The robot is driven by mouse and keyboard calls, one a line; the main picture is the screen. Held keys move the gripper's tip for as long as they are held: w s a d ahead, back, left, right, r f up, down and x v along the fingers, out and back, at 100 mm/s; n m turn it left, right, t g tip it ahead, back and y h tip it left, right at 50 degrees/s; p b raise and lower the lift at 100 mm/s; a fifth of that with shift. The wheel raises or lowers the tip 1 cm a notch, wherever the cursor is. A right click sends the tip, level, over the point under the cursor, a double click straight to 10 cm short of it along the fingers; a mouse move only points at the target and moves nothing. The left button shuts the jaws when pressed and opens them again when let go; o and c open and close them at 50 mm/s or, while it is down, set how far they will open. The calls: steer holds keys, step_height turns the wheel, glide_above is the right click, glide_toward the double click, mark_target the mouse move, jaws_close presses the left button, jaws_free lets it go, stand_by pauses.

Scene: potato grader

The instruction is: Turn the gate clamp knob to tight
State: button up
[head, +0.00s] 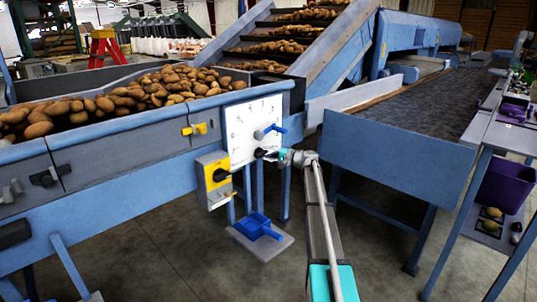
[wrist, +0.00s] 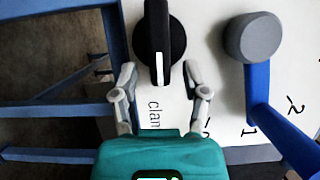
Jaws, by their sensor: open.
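The gate clamp knob (wrist: 158,35) is a black knob with a raised grip bar and a white mark, on a white panel (head: 243,120). In the wrist view the mark points down toward my gripper, beside partly hidden lettering reading "clam". The knob also shows small in the head view (head: 260,153). My gripper (wrist: 160,75) is open, its two fingertips on either side of the knob's lower end in the picture, with gaps showing. I cannot tell how deep the fingers reach. The lettering for tight is not visible.
A blue lever with a grey hub (wrist: 254,38) sits close right of the knob, near the numbers 1 and 2. A yellow switch box (head: 214,180) is left of the panel. A blue scoop (head: 257,227) lies below. Potatoes (head: 150,90) fill the hopper above.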

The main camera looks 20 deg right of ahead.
steer(key=v, duration=1.2)
stand_by(0.7)
steer(key=s+a+f+n+g+h, duration=0.1)
steer(key=s+a+f+n+g, duration=0.2)
steer(key=a, duration=0.6)
steer(key=s+a+f+g+h, duration=0.1)
steer(key=s+a+f+g, duration=0.2)
steer(key=s+a+f, duration=0.5)
steer(key=s+a+f+n+g+h, duration=0.1)
steer(key=s+a+f+n+g, duration=0.15)
steer(key=a, duration=0.85)
steer(key=s+a+f+n+g+h, duration=0.2)
steer(key=s+a+h, duration=0.3)
steer(key=s, duration=0.5)
steer(key=s+a+f+n+g+h, duration=0.25)
steer(key=s+a+h, duration=0.2)
steer(key=s, duration=0.55)
step_height(320, 180, up, 32)
steer(key=p, duration=3.2)
steer(key=shift+s+p, duration=0.2)
steer(key=shift+p, duration=0.1)
steer(key=shift+f+y, duration=0.1)
steer(key=shift+y, duration=0.15)
